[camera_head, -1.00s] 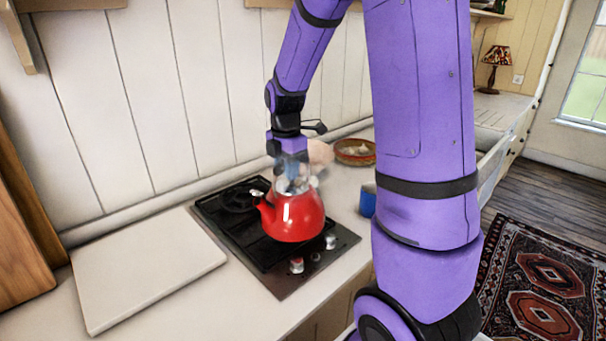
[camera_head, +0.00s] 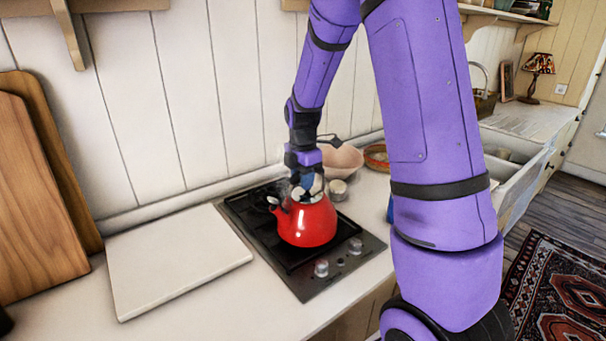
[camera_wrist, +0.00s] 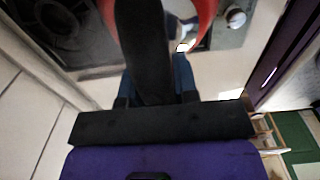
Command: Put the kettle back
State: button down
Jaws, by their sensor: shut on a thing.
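The red kettle (camera_head: 307,224) is at the black stovetop (camera_head: 265,258), upright, with its spout to the left. I cannot tell whether its base touches the hob. My gripper (camera_head: 307,188) is above the kettle, pointing down and shut on its handle. The kettle's handle is mostly hidden by the gripper. In the wrist view, the black handle (camera_wrist: 140,45) runs between my blue fingers (camera_wrist: 155,90), with red parts of the kettle (camera_wrist: 207,12) at the top.
A white board (camera_head: 175,262) lies on the counter left of the stovetop. A pink bowl (camera_head: 343,162), a small pale container (camera_head: 337,189) and a brown dish (camera_head: 377,156) stand behind it to the right. Wooden boards (camera_head: 35,190) lean at the far left.

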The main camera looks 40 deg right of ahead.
jog(key=shift+f, duration=0.15)
jog(key=c, duration=0.9)
grip_release()
notch_tip(320, 180, up, 12)
jog(key=shift+r, duration=0.1)
jog(key=shift+s+a+r, duration=0.1)
jog(key=shift+r, duration=0.1)
jog(key=s+a+r+m+t, duration=0.1)
jog(key=s+a+r+m, duration=0.25)
jog(key=s, duration=0.25)
jog(key=s+a+r+m+t, duration=0.1)
jog(key=s+a+r+m, duration=0.25)
jog(key=s+m, duration=0.2)
jog(key=shift+s+a+r+m+t, duration=0.15)
jog(key=shift+s+a+m+t, duration=0.5)
jog(key=shift+s+m, duration=1.35)
jog(key=shift+s+a+r+m+t, duration=0.2)
jog(key=shift+s+a+m+t, duration=0.55)
jog(key=shift+s, duration=2.15)
jog(key=shift+s+a+r+m+t, duration=0.25)
jog(key=shift+s+a+m, duration=0.5)
jog(key=shift+s+m, duration=1.45)
